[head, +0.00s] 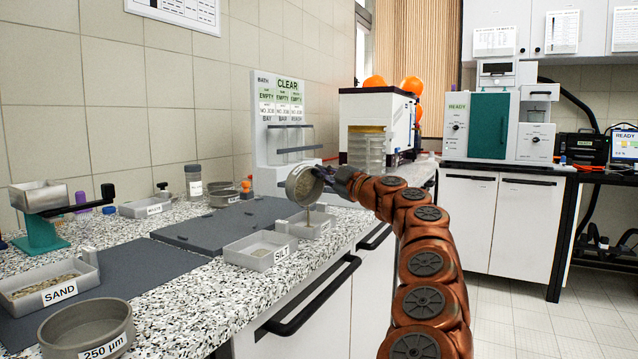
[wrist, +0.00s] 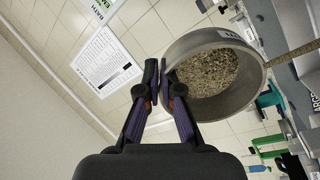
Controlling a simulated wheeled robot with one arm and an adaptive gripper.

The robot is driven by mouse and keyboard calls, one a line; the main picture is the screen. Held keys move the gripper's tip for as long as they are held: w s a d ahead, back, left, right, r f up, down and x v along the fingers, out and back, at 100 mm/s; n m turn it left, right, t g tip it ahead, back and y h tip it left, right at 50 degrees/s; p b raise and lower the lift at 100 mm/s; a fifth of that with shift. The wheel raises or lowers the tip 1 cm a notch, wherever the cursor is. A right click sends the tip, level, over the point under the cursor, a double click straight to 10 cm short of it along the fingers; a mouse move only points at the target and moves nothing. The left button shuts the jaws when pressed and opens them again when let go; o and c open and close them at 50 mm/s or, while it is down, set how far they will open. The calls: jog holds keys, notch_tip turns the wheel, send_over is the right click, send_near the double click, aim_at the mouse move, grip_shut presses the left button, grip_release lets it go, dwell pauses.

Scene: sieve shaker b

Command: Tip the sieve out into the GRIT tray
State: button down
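My gripper (head: 334,178) is shut on the wall of a round grey sieve (head: 303,186) and holds it in the air, tilted on its side. In the wrist view my gripper's fingers (wrist: 162,80) pinch the rim of the sieve (wrist: 249,87). Brown grains (wrist: 212,72) lie inside it, and a stream of grains (wrist: 292,54) leaves its lip. In the head view the stream falls towards a small grey tray (head: 325,229) below, behind the SILT tray. I cannot read that tray's label, and I see no readable GRIT label.
The SILT tray (head: 240,253) stands close in front, near the counter edge. The SAND tray (head: 88,278) and a 250 µm sieve (head: 62,328) are at the near left. A sieve shaker (head: 282,135) stands behind.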

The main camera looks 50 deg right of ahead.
jog(key=shift+s+d+t+b, duration=0.1)
jog(key=shift+s+t+b, duration=0.4)
jog(key=shift+b, duration=0.9)
jog(key=shift+w, duration=0.1)
notch_tip(320, 180, up, 5)
jog(key=g+y+p, duration=0.1)
jog(key=g+p, duration=1.7)
jog(key=p, duration=2.2)
jog(key=shift+p, duration=0.35)
jog(key=g+p, duration=0.2)
jog(key=p, duration=0.5)
jog(key=shift+r, duration=0.2)
jog(key=shift+f+g+p, duration=0.25)
jog(key=shift+g+p, duration=0.05)
jog(key=shift+p, duration=0.3)
